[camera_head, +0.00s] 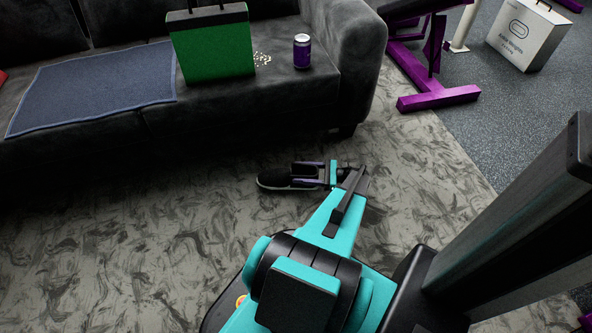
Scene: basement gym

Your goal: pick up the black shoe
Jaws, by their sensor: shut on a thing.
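The black shoe (273,180) is at the middle of the view, on or just above the grey patterned carpet in front of the sofa. Its pale sole edge shows along the near side. My gripper (306,176) reaches it from the right, with its two dark fingers shut on the shoe. The shoe's right part is hidden behind the fingers. I cannot tell whether the shoe touches the carpet.
A dark sofa (100,160) stands behind, bearing a blue mat (95,88), a green bag (212,45) and a purple can (302,52). Purple gym equipment (438,98) and a white box (527,36) stand at the upper right. Carpet (130,245) at the left is clear.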

